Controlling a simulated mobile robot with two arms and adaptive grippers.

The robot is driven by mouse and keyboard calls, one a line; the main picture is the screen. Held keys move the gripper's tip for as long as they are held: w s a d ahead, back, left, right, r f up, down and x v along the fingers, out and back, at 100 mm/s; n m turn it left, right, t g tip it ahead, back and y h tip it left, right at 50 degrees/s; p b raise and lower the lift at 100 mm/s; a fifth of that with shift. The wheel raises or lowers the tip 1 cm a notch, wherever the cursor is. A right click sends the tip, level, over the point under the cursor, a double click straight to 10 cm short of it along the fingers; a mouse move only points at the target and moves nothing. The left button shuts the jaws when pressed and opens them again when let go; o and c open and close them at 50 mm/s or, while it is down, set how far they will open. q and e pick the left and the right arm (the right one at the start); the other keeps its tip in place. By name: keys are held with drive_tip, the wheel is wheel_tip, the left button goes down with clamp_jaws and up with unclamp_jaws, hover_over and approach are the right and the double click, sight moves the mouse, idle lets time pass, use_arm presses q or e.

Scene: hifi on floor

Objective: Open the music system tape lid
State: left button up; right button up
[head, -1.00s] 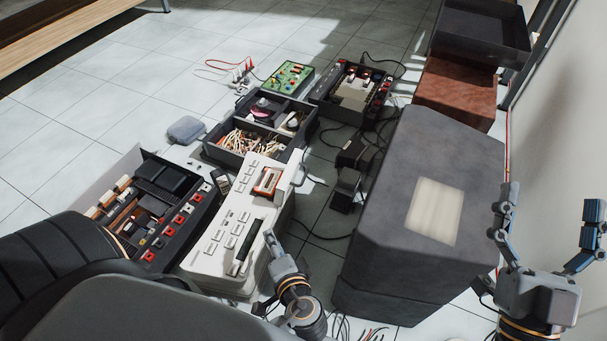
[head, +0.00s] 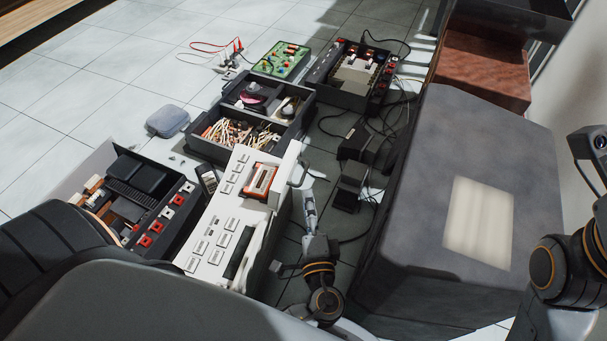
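The music system (head: 222,222) is a long white unit on the floor at centre left, with rows of grey buttons and a dark slot. An orange-and-white tape (head: 261,181) shows near its far end. A white raised part (head: 286,172) stands along the tape's right side; I cannot tell whether this is the lid, or how far the lid is open. My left gripper (head: 307,194) is just right of the far end, pointing away from me. Its fingers overlap edge-on, so their opening and any contact are unclear. My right arm is at the right edge, its fingers outside the picture.
A big grey box (head: 425,150) with a pale panel stands right of my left gripper. Black adapters (head: 352,172) and cables lie between. Open bins (head: 238,130) sit beyond the music system, and a dark parts box (head: 135,200) stands close on its left. Pale floor is free at upper left.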

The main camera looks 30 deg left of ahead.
sight(304, 173)
use_arm(q)
drive_tip(key=b+x, duration=0.2)
drive_tip(key=x, duration=0.7)
drive_tip(key=shift+w, duration=0.1)
clamp_jaws()
